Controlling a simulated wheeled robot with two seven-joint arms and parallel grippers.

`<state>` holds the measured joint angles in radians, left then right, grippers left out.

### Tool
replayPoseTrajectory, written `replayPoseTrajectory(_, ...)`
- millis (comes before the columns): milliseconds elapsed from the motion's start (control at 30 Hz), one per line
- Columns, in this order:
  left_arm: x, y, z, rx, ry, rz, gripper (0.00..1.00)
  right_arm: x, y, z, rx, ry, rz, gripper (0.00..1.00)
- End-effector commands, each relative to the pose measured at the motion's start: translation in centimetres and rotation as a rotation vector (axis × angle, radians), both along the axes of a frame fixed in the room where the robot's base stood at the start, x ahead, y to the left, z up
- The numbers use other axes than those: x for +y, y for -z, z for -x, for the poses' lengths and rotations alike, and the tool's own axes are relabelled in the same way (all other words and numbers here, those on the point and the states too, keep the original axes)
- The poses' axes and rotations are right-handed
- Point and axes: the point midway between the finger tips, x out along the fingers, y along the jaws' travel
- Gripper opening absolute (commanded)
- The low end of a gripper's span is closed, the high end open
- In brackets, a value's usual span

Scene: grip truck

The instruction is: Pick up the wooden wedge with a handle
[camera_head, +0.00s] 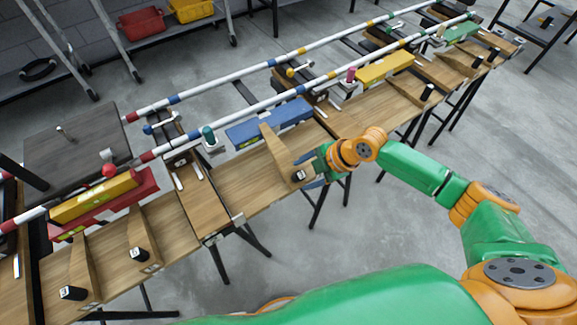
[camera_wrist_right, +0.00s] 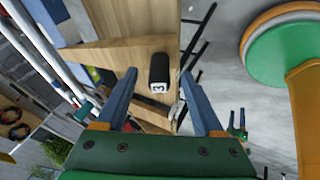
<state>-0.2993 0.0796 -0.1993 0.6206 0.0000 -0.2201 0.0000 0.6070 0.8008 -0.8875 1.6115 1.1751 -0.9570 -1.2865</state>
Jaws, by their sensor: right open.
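A wooden wedge (camera_head: 275,146) lies on the wooden table, its narrow body pointing away from me beside a blue block (camera_head: 269,124). Its black handle (camera_head: 298,175) is at the near end, close to the table edge. The handle also shows in the right wrist view (camera_wrist_right: 159,72), with a white number label facing the camera. My right gripper (camera_head: 307,172) is at the handle. In the right wrist view its blue fingers are spread, with the handle between the fingertips and visible gaps on both sides. My left gripper is out of view.
Similar wedges with black handles lie left (camera_head: 84,268) and right (camera_head: 403,84) along the table. Red-white-blue pipes (camera_head: 260,105) run behind them. Yellow blocks (camera_head: 385,67) and a red block (camera_head: 110,205) sit nearby. The grey floor (camera_head: 390,225) in front is open.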

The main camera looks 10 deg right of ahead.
Motion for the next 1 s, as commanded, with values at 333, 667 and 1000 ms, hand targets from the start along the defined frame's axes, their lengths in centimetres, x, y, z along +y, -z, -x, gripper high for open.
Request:
replayPoseTrajectory(333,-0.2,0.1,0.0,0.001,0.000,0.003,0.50,1.4,2.6,-1.0,0.002,0.000,0.002,0.70)
replayPoseTrajectory(667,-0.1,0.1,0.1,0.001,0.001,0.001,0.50,1.4,2.6,-1.0,0.002,0.001,0.001,0.00)
replayPoseTrajectory(1000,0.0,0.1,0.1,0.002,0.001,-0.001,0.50,1.4,2.6,-1.0,0.002,0.001,0.001,0.00)
